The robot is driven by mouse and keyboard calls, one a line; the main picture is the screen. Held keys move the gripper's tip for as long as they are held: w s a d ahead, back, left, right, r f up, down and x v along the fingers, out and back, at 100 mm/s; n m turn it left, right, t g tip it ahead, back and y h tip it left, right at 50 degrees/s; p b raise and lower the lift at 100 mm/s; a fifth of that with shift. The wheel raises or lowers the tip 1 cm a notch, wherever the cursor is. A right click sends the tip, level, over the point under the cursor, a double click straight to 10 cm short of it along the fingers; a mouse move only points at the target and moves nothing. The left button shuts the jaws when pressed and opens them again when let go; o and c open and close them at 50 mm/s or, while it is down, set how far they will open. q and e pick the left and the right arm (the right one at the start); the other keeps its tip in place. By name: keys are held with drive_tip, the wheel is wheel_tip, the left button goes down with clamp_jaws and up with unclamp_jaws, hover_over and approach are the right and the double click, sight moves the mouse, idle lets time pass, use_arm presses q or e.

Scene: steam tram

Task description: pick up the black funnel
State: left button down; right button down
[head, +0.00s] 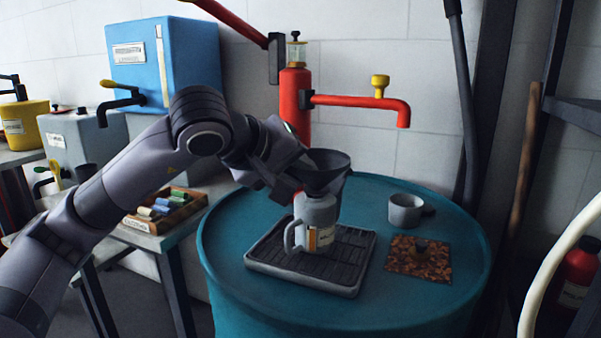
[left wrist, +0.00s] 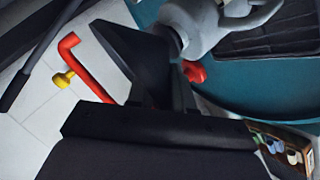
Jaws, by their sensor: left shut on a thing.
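The black funnel (head: 330,163) is upright, wide mouth up, directly above the grey jug (head: 322,212). My left gripper (head: 294,186) is shut on the funnel from its left side. In the left wrist view the funnel (left wrist: 128,48) shows as a dark shape beyond my gripper (left wrist: 165,105). I cannot tell whether its spout is inside the jug's mouth or just above it. The jug stands on a black ridged drip tray (head: 352,262), with its red cap (head: 299,199) beside its neck. My right gripper is not in view.
The tray rests on a teal drum (head: 225,262). A grey mug (head: 405,209) and a brown speckled mat (head: 405,268) are at its right. A red pump with a spout (head: 362,102) stands behind. A wooden box of small bottles (head: 180,217) is at left.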

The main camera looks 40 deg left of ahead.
use_arm(q)
wheel_tip(320, 180, up, 19)
drive_tip(key=p, duration=0.6)
drive_tip(key=shift+r, duration=0.1)
wheel_tip(320, 180, up, 3)
drive_tip(key=p, duration=0.3)
drive_tip(key=shift+p, duration=0.3)
